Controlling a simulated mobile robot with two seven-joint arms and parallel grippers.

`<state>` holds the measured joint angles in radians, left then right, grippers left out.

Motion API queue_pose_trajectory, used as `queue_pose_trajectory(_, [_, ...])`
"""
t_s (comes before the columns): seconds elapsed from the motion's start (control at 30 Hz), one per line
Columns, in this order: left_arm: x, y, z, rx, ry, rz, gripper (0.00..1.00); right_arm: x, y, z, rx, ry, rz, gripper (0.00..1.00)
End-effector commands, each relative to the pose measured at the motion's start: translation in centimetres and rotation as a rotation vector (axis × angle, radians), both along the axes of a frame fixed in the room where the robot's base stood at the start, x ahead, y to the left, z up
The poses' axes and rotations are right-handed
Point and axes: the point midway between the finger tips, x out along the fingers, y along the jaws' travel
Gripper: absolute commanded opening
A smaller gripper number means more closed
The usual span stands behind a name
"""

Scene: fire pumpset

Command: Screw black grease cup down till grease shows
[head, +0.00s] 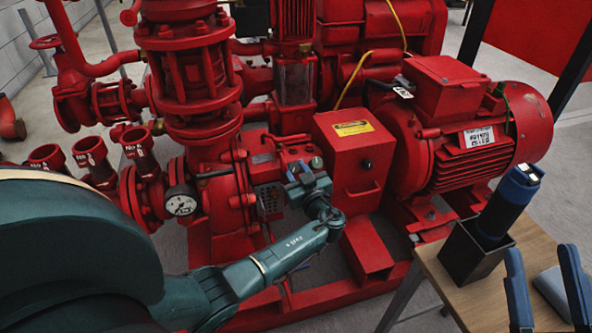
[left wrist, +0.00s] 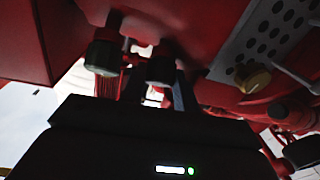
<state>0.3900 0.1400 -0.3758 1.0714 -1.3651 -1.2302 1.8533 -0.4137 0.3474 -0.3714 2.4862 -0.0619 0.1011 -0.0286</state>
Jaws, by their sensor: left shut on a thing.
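My left gripper (head: 302,172) reaches the red pump housing beside the perforated guard, and in the head view it hides most of what it holds. In the dim left wrist view, its dark fingers (left wrist: 160,88) are shut on a dark cup, which I take to be the black grease cup (left wrist: 162,66). A second dark cup (left wrist: 103,55) hangs to the left of it, outside the fingers. I cannot make out any grease. My right gripper (head: 546,290) is open and empty over the wooden table, its two blue fingers wide apart.
A brass-coloured knob (left wrist: 254,79) sits beside the perforated guard (left wrist: 262,45). A red box with a yellow label (head: 350,150) stands right of my left gripper. A pressure gauge (head: 181,201) is to its left. The table (head: 445,288) holds a black holder (head: 470,257) with a blue-and-black cylinder (head: 507,205).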

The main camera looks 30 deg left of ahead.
Motion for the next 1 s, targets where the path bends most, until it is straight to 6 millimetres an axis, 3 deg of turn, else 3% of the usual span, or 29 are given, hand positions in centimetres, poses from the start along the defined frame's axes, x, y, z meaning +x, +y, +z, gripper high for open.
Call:
queue_pose_trajectory(0.37, [-0.11,0.16,-0.04,0.031,0.035,-0.045,0.07,-0.01,-0.02,0.11,0.002,-0.008,0.000,0.39])
queue_pose_trajectory(1.0, [-0.28,0.39,0.14,0.208,0.238,-0.314,0.07,0.03,-0.07,0.66,-0.001,-0.042,-0.001,0.39])
